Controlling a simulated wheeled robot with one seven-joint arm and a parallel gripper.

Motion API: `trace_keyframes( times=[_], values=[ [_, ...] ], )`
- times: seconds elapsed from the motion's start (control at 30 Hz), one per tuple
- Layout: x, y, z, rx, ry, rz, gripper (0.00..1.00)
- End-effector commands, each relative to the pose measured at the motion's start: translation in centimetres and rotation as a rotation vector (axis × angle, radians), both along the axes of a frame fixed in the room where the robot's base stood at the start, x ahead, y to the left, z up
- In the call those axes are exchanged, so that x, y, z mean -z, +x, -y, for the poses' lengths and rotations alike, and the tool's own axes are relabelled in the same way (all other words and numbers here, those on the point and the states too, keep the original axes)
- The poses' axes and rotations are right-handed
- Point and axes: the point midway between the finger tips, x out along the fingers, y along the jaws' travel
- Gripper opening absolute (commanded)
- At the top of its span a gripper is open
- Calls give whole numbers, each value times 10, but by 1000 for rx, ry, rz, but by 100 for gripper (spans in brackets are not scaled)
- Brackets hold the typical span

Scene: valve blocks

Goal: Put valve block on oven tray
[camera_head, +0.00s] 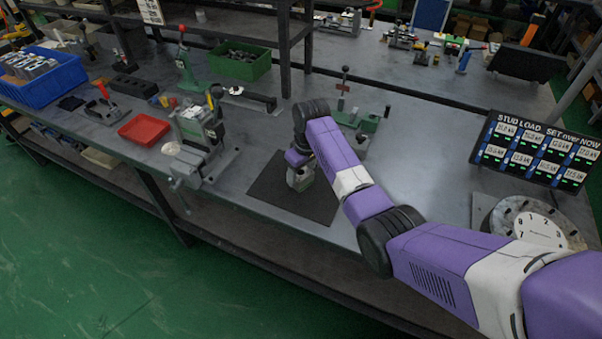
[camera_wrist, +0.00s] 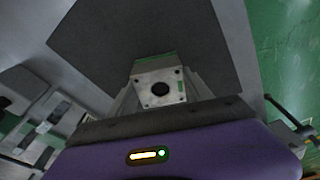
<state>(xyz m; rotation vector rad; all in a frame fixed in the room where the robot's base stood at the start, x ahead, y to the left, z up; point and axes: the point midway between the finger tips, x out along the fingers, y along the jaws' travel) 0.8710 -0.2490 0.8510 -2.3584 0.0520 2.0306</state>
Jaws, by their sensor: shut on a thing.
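The valve block (camera_head: 301,179) is a small grey metal block with green on it, over a flat dark square sheet (camera_head: 265,186) on the bench. In the wrist view the valve block (camera_wrist: 160,88) shows a pale square face with a round dark hole and small corner holes. My gripper (camera_head: 299,168) is shut on the block from above, a finger on each side. I cannot tell whether the block touches the sheet. The dark sheet also fills the upper middle of the wrist view (camera_wrist: 150,35). I cannot tell for sure which thing is the oven tray.
A bench vise (camera_head: 200,135) stands left of the sheet, with a red tray (camera_head: 144,129) beyond it. A green bin (camera_head: 240,62) and a green lever fixture (camera_head: 358,118) stand behind. A stud load display (camera_head: 537,148) and round dial (camera_head: 540,230) are at right. Bench between is clear.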

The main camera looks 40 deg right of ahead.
Motion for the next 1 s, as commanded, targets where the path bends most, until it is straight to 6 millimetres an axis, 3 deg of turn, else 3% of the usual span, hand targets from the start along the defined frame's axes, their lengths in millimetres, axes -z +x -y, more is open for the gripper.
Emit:
trace_keyframes(
  times=[0.1, 0.13, 0.23, 0.67, 1.0],
  values=[
    [2, 1, 0, 0, -1, 2, 0],
    [2, 0, 0, 0, 0, 0, 62],
    [2, 0, 0, 0, 0, 0, 80],
    [-6, 0, 0, 0, -1, 3, 80],
    [-69, -9, 0, 0, -2, 5, 80]
  ],
)
